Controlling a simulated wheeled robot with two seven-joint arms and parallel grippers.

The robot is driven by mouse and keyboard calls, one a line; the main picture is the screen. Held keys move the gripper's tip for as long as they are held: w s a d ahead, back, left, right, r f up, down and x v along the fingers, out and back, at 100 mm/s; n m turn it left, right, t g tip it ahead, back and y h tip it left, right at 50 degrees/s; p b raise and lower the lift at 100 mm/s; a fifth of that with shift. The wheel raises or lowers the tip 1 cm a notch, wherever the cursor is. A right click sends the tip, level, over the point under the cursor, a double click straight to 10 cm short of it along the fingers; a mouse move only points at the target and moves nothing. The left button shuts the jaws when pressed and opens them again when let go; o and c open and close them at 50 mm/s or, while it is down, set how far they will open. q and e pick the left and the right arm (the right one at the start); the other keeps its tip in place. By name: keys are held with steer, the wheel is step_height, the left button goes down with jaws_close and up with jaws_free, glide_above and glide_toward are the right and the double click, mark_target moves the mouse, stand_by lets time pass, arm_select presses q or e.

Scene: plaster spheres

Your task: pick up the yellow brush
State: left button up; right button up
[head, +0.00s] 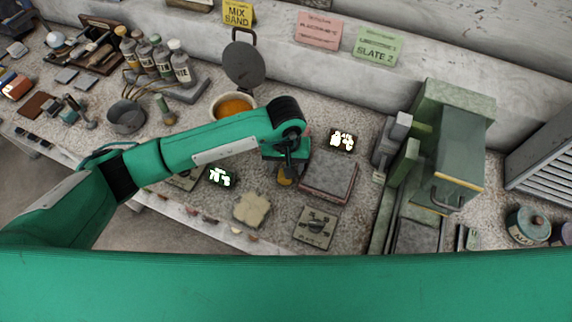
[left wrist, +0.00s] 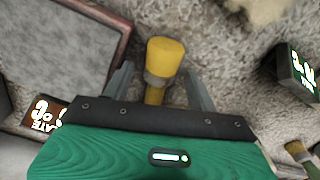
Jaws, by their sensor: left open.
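The yellow brush (head: 285,178) is on the stone worktop, just left of a grey slab, and is partly covered by my arm in the head view. In the left wrist view the yellow brush (left wrist: 166,56) shows its yellow end and grey collar. My left gripper (head: 289,172) is over it. In the left wrist view my left gripper (left wrist: 159,72) is open, with one finger on each side of the brush and a gap on both sides. The lower end of the brush is hidden behind the gripper body. My right gripper is not in view.
The framed grey slab (head: 328,176) lies close beside the brush; it also shows in the left wrist view (left wrist: 62,40). Small lit displays (head: 220,177) (head: 342,140) stand nearby. An orange-filled bowl (head: 232,105) is behind my arm. A green press (head: 458,160) stands right.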

arm_select(q)
steer(key=shift+f, duration=0.3)
steer(key=c, duration=1.2)
steer(key=shift+r, duration=0.2)
